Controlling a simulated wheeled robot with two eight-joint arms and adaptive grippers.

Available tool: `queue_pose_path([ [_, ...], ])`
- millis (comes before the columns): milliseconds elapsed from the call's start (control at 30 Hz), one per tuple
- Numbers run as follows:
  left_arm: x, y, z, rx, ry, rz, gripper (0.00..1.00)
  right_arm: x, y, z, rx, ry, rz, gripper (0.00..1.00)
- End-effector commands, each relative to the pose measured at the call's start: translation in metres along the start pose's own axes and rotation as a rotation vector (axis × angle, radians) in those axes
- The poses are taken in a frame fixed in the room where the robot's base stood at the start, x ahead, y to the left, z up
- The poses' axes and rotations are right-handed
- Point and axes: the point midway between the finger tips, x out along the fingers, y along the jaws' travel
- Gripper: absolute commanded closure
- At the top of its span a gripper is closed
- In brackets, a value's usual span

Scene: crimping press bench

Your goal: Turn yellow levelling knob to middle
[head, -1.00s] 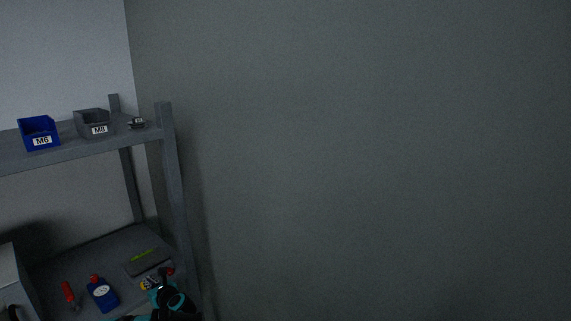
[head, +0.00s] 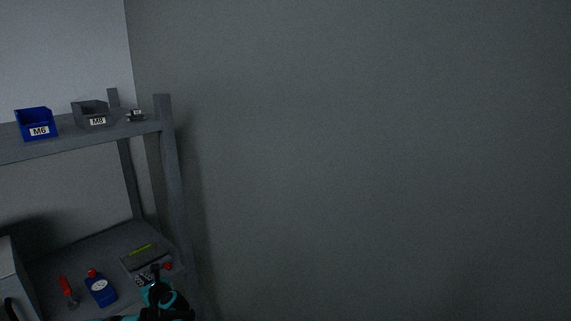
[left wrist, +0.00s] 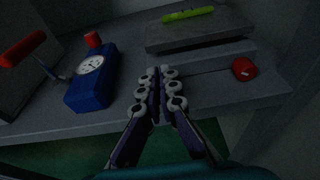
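A grey block (head: 147,261) with a yellow-green bar (head: 140,249) on top sits on the lower shelf; the left wrist view also shows the block (left wrist: 200,30). A red knob (left wrist: 244,68) is at its right end; it also shows in the head view (head: 168,266). No yellow knob can be made out now; the fingers cover part of the block's front. My left gripper (left wrist: 160,72) is in front of the block, fingers together with only a thin gap, nothing visible between them. It shows at the bottom of the head view (head: 155,275). My right gripper is out of view.
Left of the block stand a blue gauge bottle (left wrist: 93,78) with a red cap and a red-handled tool (head: 67,289). A grey box (head: 12,280) is at far left. The upper shelf holds a blue M6 bin (head: 36,122) and grey M8 bin (head: 90,112). A shelf post (head: 170,180) rises at right.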

Motion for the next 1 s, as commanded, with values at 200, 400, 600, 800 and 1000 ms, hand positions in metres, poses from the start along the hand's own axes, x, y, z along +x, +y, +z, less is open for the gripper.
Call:
queue_pose_path([
  [200,0.0,0.001,-0.001,-0.001,0.002,0.002,1.0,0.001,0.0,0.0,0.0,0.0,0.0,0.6],
  [400,0.0,0.001,-0.001,-0.002,0.002,0.002,1.0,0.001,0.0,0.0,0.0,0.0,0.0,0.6],
  [600,-0.002,0.003,0.005,-0.001,0.002,0.002,1.0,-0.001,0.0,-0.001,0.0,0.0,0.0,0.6],
  [800,-0.01,0.003,0.004,-0.001,0.002,0.0,1.0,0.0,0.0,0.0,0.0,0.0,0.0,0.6],
  [1000,-0.035,0.003,-0.003,-0.001,0.001,-0.001,1.0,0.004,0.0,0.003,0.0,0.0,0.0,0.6],
])
